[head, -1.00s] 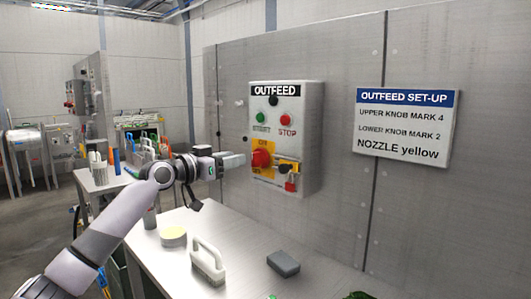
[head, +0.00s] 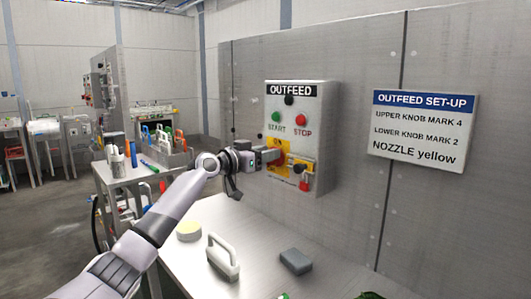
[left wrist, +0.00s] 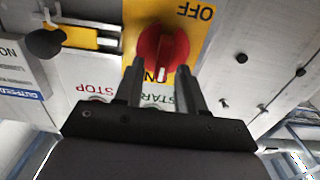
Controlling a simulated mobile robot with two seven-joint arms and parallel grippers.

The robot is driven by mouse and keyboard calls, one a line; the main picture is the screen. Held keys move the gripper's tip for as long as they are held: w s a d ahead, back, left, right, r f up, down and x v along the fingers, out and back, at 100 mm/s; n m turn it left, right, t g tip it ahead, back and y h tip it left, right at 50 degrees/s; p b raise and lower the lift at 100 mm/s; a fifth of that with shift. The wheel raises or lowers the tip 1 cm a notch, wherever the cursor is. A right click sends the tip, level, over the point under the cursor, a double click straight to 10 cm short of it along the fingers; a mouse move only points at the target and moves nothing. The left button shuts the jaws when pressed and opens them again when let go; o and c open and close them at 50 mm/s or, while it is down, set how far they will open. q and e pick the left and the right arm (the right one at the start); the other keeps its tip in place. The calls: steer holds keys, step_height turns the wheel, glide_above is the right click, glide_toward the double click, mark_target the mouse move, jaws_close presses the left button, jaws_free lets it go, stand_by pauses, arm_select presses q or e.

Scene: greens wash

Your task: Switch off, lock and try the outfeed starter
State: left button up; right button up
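The OUTFEED starter box (head: 322,140) is on the grey wall panel, with a green START button (head: 276,117) and red STOP button (head: 301,120). My left gripper (head: 277,155) is at the red rotary knob, which it largely hides in the head view. In the left wrist view the red knob (left wrist: 165,45) sits on a yellow ON/OFF plate (left wrist: 205,28), its white mark toward ON. The open fingers (left wrist: 161,75) reach its near edge, one each side; contact cannot be told. Right of the knob are a yellow slide (head: 299,165) and red padlock (head: 303,186). My right gripper is out of view.
An OUTFEED SET-UP sign (head: 424,130) hangs right of the box. A second table with tools stands at the left.

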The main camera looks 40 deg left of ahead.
arm_select(q)
jaws_close()
steer(key=shift+n, duration=0.3)
steer(key=shift+a+f+n+p, duration=0.3)
steer(key=shift+n+p, duration=0.7)
steer(key=shift+n, duration=1.85)
steer(key=shift+a+f+n+p, duration=0.35)
steer(key=shift+n+p, duration=0.7)
steer(key=shift+n, duration=1.85)
steer(key=shift+a+f+n+p, duration=0.3)
steer(key=shift+n+p, duration=0.7)
steer(key=shift+n, duration=1.85)
